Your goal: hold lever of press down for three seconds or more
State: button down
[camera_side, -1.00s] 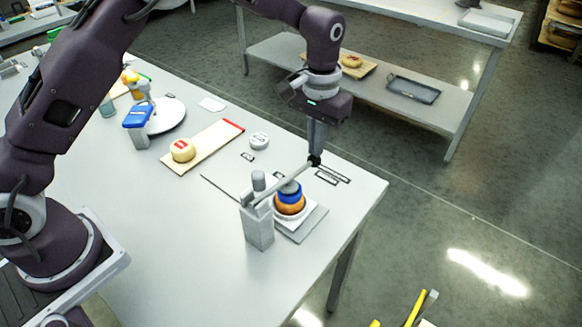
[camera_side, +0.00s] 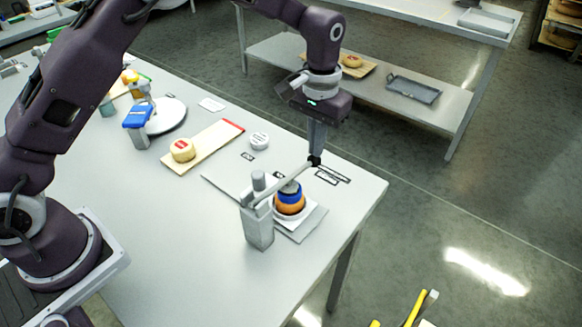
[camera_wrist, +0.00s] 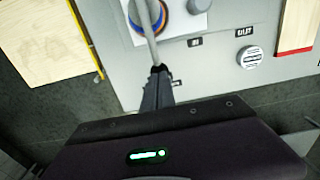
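The press has a grey post (camera_side: 257,222) with a long grey lever (camera_side: 286,184) reaching from the post over an orange and blue cheese wheel (camera_side: 290,202) on a light plate. My gripper (camera_side: 314,160) points down at the lever's far end, at its black tip. In the wrist view my gripper (camera_wrist: 158,75) meets the end of the lever (camera_wrist: 150,42), its fingers close together. Whether the fingers pinch the lever end or only rest on it is hidden. The lever runs over the top of the cheese wheel.
A board (camera_side: 205,150) with a yellow cheese wheel (camera_side: 182,150) and red end lies behind the press. A white round disc (camera_side: 259,140) sits near it. A blue-topped device (camera_side: 138,122) stands farther left by a white round plate (camera_side: 168,117). The table's right edge is close to the gripper.

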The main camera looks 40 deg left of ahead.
jog(key=shift+f, duration=0.1)
notch_tip(320, 180, up, 10)
dwell(1.5)
jog(key=s+a+r+t, duration=0.1)
jog(key=s+a+r, duration=0.3)
jog(key=s+r, duration=0.25)
jog(key=s+a+r+t, duration=0.2)
jog(key=s+a+r, duration=0.25)
jog(key=s, duration=0.25)
jog(key=s+a+f+t, duration=0.1)
jog(key=s+f, duration=0.1)
jog(key=s, duration=0.7)
jog(key=s+a+f+t, duration=0.1)
jog(key=s+a, duration=0.1)
jog(key=s, duration=0.7)
jog(key=shift+f+t, duration=0.3)
jog(key=shift+f, duration=0.05)
